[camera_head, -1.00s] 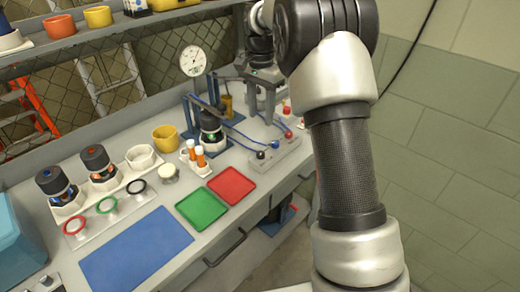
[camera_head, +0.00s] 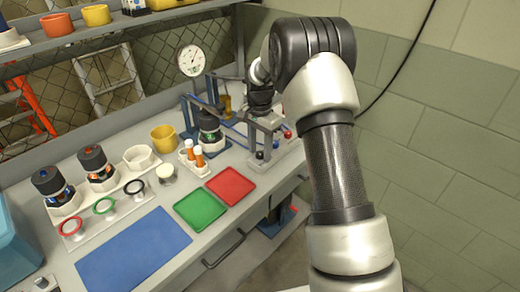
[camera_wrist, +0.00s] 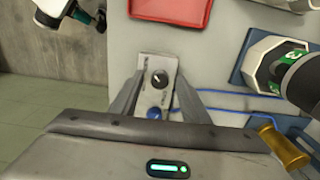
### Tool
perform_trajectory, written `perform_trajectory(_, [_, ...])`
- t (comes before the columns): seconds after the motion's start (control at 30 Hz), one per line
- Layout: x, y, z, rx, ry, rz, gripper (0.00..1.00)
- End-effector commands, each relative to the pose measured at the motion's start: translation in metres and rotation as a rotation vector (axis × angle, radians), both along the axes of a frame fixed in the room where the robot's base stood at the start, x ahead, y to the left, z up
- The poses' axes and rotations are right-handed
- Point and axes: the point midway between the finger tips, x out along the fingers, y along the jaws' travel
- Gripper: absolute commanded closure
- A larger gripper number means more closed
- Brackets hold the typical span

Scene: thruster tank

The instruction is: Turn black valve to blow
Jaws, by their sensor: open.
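The black valve (camera_wrist: 158,78) is a small round knob with a light mark on top, set on a pale valve block (camera_wrist: 144,70). In the head view the black valve (camera_head: 260,155) sits at the near-left end of the block. My gripper (camera_wrist: 159,84) is open, pointing down, with one finger on each side of the black valve in the wrist view. I cannot tell whether the fingers touch it. The block's lettering is too small to read. The blue valve (camera_wrist: 154,112) is beside it, partly hidden by my gripper.
The red valve (camera_head: 288,134) is at the block's far end. A red tray (camera_head: 231,185) and green tray (camera_head: 200,209) lie in front. A dark cylindrical device (camera_head: 209,126) in a blue stand and a tube rack (camera_head: 193,157) are to the left. Blue hoses run close by.

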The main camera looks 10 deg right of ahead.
Motion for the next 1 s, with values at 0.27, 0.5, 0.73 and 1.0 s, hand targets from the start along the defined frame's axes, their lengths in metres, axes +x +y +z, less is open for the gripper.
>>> perform_trajectory(0.27, [0.0, -0.0001, 0.0004, 0.0, 0.0, 0.0, 0.82])
perform_trajectory(0.5, [0.0, -0.0001, 0.0006, 0.0, 0.0, 0.003, 0.99])
perform_trajectory(0.73, [0.0, -0.0002, 0.0011, 0.0, 0.0, 0.059, 0.99])
perform_trajectory(1.0, [0.0001, -0.0006, 0.0017, -0.001, 0.0, 0.243, 0.99])
